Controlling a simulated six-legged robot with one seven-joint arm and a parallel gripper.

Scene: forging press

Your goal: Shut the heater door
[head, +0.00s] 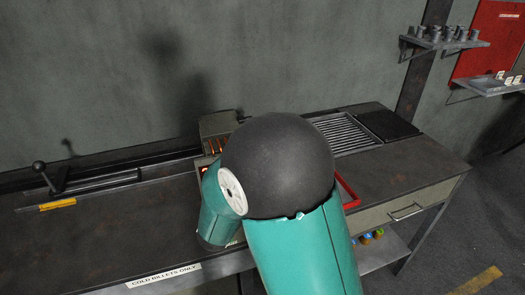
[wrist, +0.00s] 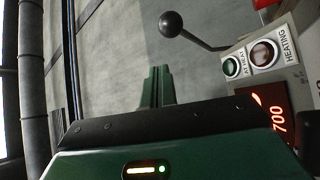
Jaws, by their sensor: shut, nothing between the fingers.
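The heater (head: 216,124) is a grey box at the back of the bench, mostly hidden behind my arm in the head view. Orange glow shows at its front. In the wrist view its panel (wrist: 262,62) is at the right, with a green lamp, a dark red lamp marked HEATING and a red display reading 700. A dark lever with a ball knob (wrist: 171,24) sticks out beside the panel. I cannot make out the door itself or how far open it is. My gripper (wrist: 157,72) is shut and empty, below the knob in the wrist picture and apart from it.
A lever fixture (head: 45,178) and a yellow strip (head: 58,205) are on the bench's left. A slatted rack (head: 345,134), a dark plate (head: 388,125) and a red tray (head: 347,192) are on the right. The left front of the bench (head: 110,240) is clear.

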